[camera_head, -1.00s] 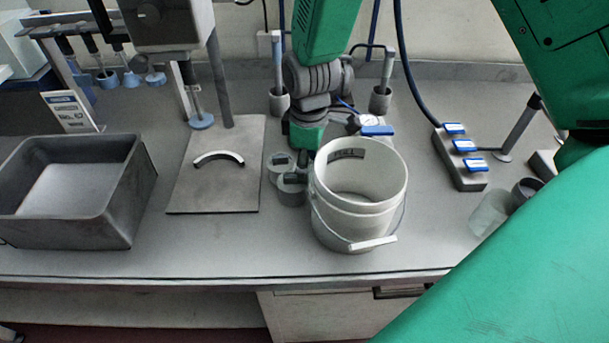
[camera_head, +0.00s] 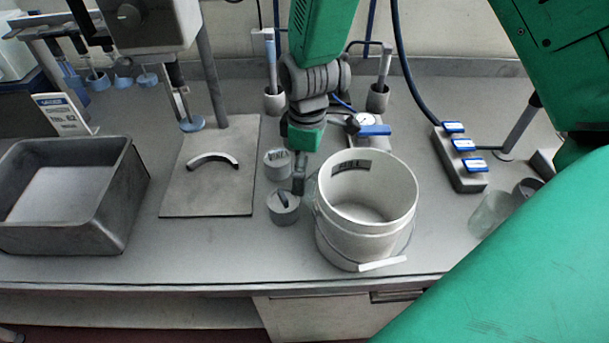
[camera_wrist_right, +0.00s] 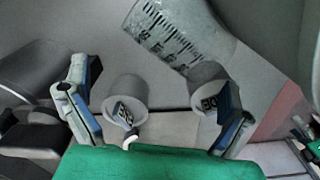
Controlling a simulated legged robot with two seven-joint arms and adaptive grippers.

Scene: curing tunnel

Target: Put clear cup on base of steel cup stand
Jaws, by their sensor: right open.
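A clear cup (camera_head: 490,213) stands at the right of the bench, partly behind my green arm link. In the right wrist view, a clear vessel with a printed scale (camera_wrist_right: 180,35) lies beyond the fingers; I cannot tell if it is the same cup. A flat grey base plate (camera_head: 185,195) with an upright post, seemingly the steel cup stand, lies left of centre and carries a curved metal piece. My right gripper (camera_head: 298,178) is pointing down beside two grey cylinders. Its fingers (camera_wrist_right: 153,95) are spread and empty in the wrist view. My left gripper is not visible.
A white bucket (camera_head: 335,225) stands close right of my right gripper. A grey tub (camera_head: 125,185) is at far left, a blue-switched block (camera_head: 460,160) at right. Clear bench lies in front of the plate.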

